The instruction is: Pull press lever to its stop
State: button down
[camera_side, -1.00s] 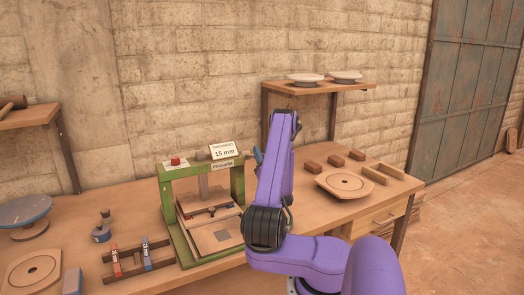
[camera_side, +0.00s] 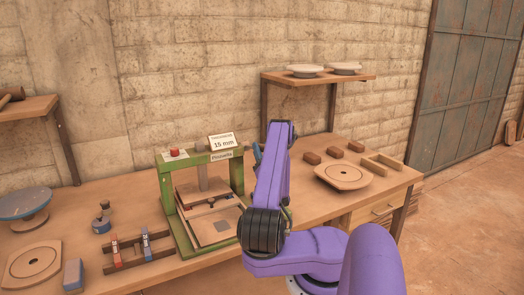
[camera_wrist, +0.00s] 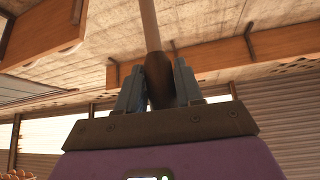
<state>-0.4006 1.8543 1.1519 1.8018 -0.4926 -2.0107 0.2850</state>
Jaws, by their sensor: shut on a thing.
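The press is a green frame (camera_side: 166,199) on the bench, with a "15 mm" sign (camera_side: 222,142) on top. My gripper (camera_wrist: 159,88) is shut on the dark brown grip of the press lever (camera_wrist: 160,70). The lever's pale rod (camera_wrist: 149,25) runs up out of the wrist view from between the two fingers. In the side view my purple arm stands to the right of the press and hides most of my gripper and the lever; only a bluish bit shows beside the arm.
A rack with red and blue pieces (camera_side: 108,258) stands left of the press. A round wooden bat (camera_side: 344,177), several brown blocks (camera_side: 311,157) and a wooden frame (camera_side: 371,164) lie to the right. A shelf (camera_side: 318,77) hangs behind my arm.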

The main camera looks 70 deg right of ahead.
jog(key=shift+s+d+f+m+g, duration=0.2)
jog(key=shift+s+f+m+g, duration=0.15)
jog(key=shift+f+g, duration=0.2)
dwell(0.4)
jog(key=c, duration=0.8)
grip_release()
jog(key=shift+w+r+t, duration=0.1)
jog(key=shift+t, duration=0.15)
jog(key=shift+a, duration=0.1)
jog(key=shift+v, duration=2.45)
jog(key=shift+r, duration=3.5)
